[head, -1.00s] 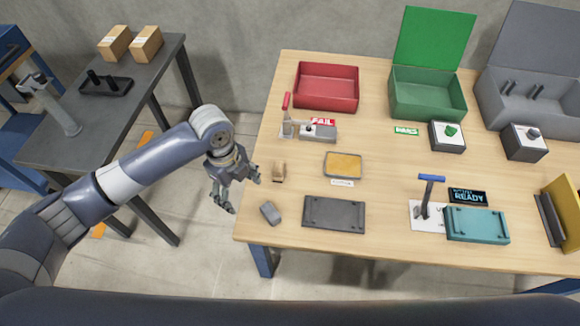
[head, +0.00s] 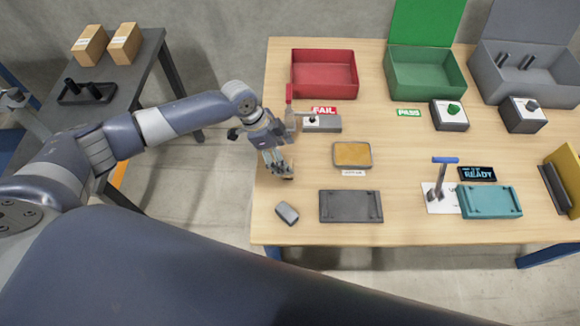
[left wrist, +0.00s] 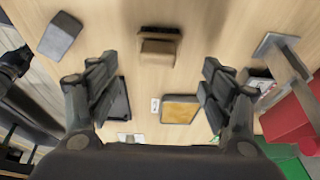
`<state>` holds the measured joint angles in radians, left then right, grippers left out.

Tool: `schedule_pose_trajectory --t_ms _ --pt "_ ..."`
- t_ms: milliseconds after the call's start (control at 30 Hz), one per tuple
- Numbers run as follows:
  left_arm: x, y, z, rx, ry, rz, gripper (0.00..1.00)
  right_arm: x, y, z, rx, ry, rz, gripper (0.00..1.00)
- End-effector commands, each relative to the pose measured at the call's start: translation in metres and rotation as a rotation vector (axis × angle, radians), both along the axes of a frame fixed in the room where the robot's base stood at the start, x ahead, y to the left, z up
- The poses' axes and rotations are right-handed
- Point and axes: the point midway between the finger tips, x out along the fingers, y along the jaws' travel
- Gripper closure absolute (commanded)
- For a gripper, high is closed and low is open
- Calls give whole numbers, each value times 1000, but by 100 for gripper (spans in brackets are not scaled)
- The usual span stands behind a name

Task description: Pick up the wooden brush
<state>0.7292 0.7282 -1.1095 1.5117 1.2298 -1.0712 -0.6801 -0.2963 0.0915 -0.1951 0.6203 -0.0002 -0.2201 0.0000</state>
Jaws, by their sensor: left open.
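The wooden brush (left wrist: 158,50) shows in the left wrist view as a small brown block with a dark bristle strip. It lies on the light wooden table (left wrist: 200,25), ahead of the two fingers and sideways between them. My left gripper (left wrist: 157,78) is open, with nothing between its fingers. In the head view my left gripper (head: 277,163) is over the table's left edge and hides most or all of the brush. I cannot tell its exact height above the brush. My right gripper is not in view.
A grey block (head: 287,213) and a dark plate (head: 350,207) lie nearer the front. A yellow-topped tray (head: 352,155) is to the right. A red-handled lever fixture (head: 321,124) stands close behind the gripper. Red (head: 324,72) and green (head: 425,75) bins stand at the back.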

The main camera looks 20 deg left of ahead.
Motion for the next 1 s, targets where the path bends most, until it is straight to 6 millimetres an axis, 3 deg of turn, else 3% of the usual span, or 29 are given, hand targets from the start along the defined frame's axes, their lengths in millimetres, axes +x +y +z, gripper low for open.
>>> schedule_pose_trajectory --t_ms 200,433,767,1000 --pt "-1 -5 -18 1 3 -2 27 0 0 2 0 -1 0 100" --pt "0 -13 -51 1 1 -3 27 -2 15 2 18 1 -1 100" --pt "1 -15 -58 2 1 -2 27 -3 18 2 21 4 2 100" --pt "1 -15 -58 2 1 -2 74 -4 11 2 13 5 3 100"
